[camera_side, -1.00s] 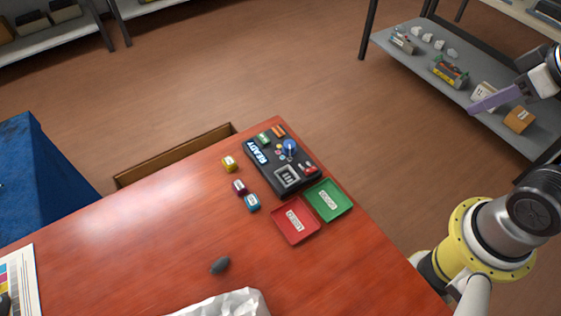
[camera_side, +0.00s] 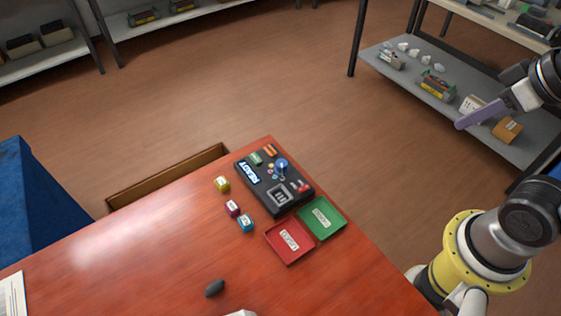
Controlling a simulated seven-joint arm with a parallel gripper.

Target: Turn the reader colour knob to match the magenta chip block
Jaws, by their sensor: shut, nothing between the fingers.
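The black reader (camera_side: 250,191) lies at the far right corner of the red-brown table, with a lit READY label. Its blue knob (camera_side: 281,165) stands near the back right of its top, with small coloured dots beside it; the setting is too small to read. My gripper (camera_side: 462,124) has purple fingers, is shut and empty, and hangs high at the right, well away from the reader.
A green tray (camera_side: 336,221) and a red tray (camera_side: 288,256), both labelled, sit in front of the reader. A dark rounded object (camera_side: 214,288) lies nearer. The table's middle left is clear. Shelves (camera_side: 410,85) with goods stand behind.

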